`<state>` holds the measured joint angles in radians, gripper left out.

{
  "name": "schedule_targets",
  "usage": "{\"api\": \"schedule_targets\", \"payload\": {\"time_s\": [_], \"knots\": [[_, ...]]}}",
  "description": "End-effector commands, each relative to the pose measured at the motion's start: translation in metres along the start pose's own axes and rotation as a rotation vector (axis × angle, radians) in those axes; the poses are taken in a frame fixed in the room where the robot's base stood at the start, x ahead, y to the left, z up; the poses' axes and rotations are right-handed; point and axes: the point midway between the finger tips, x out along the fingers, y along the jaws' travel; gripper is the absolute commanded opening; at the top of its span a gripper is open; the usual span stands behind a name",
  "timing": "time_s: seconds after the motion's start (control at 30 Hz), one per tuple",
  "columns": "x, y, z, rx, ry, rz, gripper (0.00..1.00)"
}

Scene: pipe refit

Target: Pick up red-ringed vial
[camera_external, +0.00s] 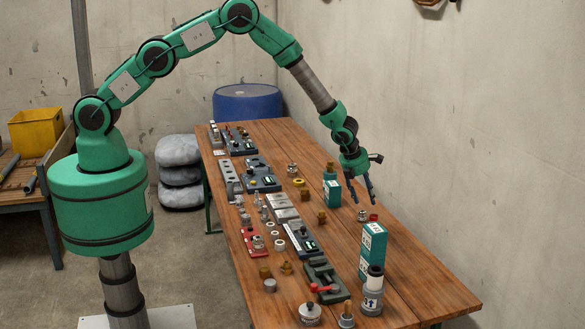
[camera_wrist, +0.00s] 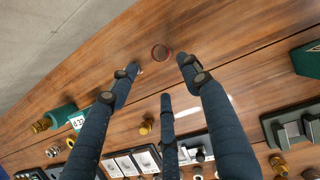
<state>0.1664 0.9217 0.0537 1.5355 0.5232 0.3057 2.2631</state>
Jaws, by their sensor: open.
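The red-ringed vial is a small round thing with a red rim (camera_wrist: 161,53), standing on the wooden table just beyond my fingertips in the wrist view. In the external view it is a small red spot (camera_external: 374,217) below and slightly right of my gripper (camera_external: 365,199). My gripper is open and points down above the table. In the wrist view its three dark fingers (camera_wrist: 160,77) are spread, with nothing between them. The vial's height and lower part cannot be made out.
A small metal fitting (camera_external: 362,216) stands close left of the vial. A green-and-white box (camera_external: 373,251) and a white-and-dark cylinder (camera_external: 374,282) stand nearer the camera. A green bottle-like item (camera_external: 331,192) stands left. Tools and fittings crowd the table's left side; the right side is mostly clear.

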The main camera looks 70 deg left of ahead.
Motion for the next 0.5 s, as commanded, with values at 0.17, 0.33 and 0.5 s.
{"api": "schedule_targets", "payload": {"time_s": [0.17,0.33,0.5], "knots": [[0.021,0.000,0.000,-0.001,0.000,0.000,0.48],[0.041,0.000,-0.001,-0.001,0.001,0.001,0.48],[0.056,0.000,0.000,-0.001,0.001,0.001,0.48]]}}
